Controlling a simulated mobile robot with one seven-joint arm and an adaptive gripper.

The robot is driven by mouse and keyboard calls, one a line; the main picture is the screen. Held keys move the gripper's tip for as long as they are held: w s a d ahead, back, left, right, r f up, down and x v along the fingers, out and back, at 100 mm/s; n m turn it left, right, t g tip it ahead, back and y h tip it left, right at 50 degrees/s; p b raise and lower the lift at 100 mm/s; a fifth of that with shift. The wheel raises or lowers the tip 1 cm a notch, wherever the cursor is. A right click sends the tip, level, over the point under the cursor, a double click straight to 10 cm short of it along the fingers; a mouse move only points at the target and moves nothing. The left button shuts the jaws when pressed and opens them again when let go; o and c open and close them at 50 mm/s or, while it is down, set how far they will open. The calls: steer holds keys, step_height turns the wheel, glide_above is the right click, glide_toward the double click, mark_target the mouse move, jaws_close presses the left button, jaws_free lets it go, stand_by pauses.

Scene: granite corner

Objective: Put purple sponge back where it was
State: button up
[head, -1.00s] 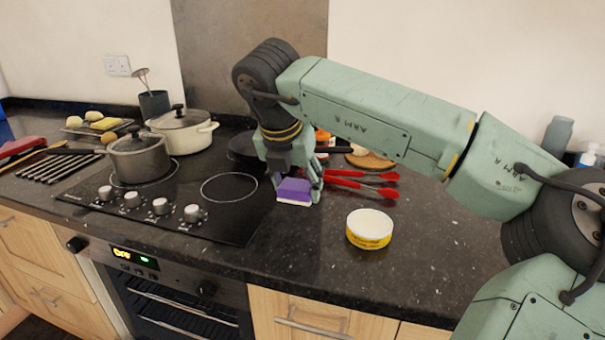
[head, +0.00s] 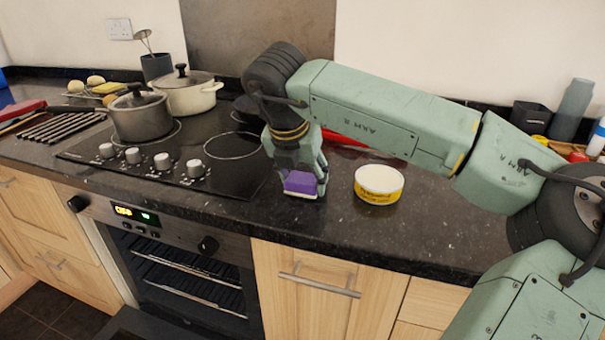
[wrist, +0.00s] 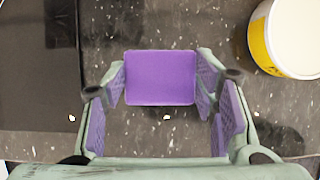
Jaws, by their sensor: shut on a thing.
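The purple sponge (head: 300,183) has a pale underside and sits between the fingers of my gripper (head: 303,178), close over the dark granite worktop near its front edge. In the wrist view the sponge (wrist: 160,77) lies level between the two finger pads of my gripper (wrist: 160,88), which is shut on it. I cannot tell whether its underside touches the worktop. The place it came from is not marked in these views.
A white and yellow tub (head: 378,185) stands just right of the sponge. The black hob (head: 165,160) with a grey pot (head: 142,114) and a cream pot (head: 188,93) is to the left. Red tongs (head: 343,139) lie partly hidden behind my arm. Bare worktop lies around the sponge.

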steer(key=o, duration=1.3)
steer(key=shift+o, duration=0.2)
steer(key=o, duration=0.5)
steer(key=shift+r, duration=0.1)
steer(key=shift+r+p, duration=2.05)
steer(key=shift+r, duration=2.4)
